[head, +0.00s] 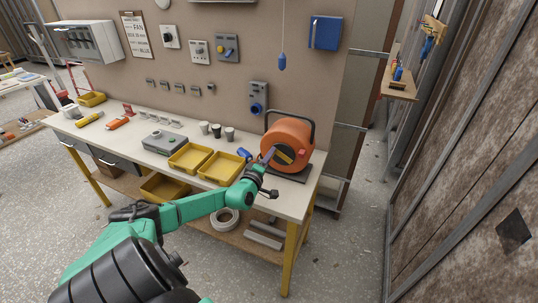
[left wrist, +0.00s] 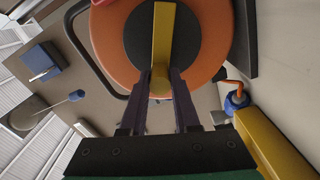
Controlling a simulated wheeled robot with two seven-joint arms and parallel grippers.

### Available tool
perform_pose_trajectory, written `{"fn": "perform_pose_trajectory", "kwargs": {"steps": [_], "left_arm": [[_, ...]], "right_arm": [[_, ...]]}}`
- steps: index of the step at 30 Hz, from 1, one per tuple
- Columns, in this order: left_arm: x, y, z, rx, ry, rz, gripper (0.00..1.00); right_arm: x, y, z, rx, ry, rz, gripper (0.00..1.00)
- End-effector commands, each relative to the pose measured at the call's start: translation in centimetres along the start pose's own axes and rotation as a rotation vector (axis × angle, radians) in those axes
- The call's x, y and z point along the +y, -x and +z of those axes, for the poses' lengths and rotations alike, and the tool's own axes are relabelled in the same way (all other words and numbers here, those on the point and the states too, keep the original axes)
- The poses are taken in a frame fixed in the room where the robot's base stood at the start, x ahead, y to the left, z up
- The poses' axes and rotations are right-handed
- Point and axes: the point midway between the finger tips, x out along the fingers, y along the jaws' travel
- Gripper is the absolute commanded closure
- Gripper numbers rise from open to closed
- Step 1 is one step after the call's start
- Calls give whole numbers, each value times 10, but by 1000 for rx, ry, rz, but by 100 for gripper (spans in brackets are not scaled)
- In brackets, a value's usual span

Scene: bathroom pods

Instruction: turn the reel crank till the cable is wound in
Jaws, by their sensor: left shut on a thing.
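The orange cable reel (head: 284,139) stands on a dark base at the right end of the workbench, under a black carrying frame. Its yellow crank (head: 284,157) lies across the dark hub on the face toward me. My left gripper (head: 268,158) reaches it from the front left. In the left wrist view, the gripper (left wrist: 159,88) is shut on the yellow crank's handle (left wrist: 160,79), and the crank arm (left wrist: 164,35) runs up over the dark hub (left wrist: 190,40). A blue plug (head: 244,154) on an orange cable lies beside the reel. My right gripper is not in view.
Two yellow trays (head: 190,158) and several cups (head: 217,130) stand left of the reel on the workbench (head: 142,138). A blue socket (head: 257,108) is on the board behind. A blue pendant (head: 282,62) hangs on a cord above the reel.

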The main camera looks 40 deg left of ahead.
Motion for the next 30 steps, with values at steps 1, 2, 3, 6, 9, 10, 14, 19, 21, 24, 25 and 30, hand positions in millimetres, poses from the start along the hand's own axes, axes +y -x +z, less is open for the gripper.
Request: {"fn": "perform_pose_trajectory", "kwargs": {"steps": [1,2,3,6,9,10,14,19,21,24,25,30], "left_arm": [[2,0,0,0,-8,2,100],[2,0,0,0,-13,2,100],[2,0,0,0,-19,2,100],[2,0,1,-1,-27,2,100],[2,0,1,-1,-29,2,100],[2,0,1,-1,-29,2,100],[2,0,1,-1,-28,2,100],[2,0,1,-1,-28,2,41],[2,0,1,0,-27,2,41],[2,0,1,0,-27,1,41],[1,0,1,0,-27,1,41],[1,3,0,-1,-27,0,41]], "right_arm": [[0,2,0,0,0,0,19],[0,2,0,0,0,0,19],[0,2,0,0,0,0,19],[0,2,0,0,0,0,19],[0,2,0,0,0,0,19],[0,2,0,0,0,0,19],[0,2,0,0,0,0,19],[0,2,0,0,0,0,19],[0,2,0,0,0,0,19],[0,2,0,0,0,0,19],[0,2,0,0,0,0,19],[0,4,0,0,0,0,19]]}}
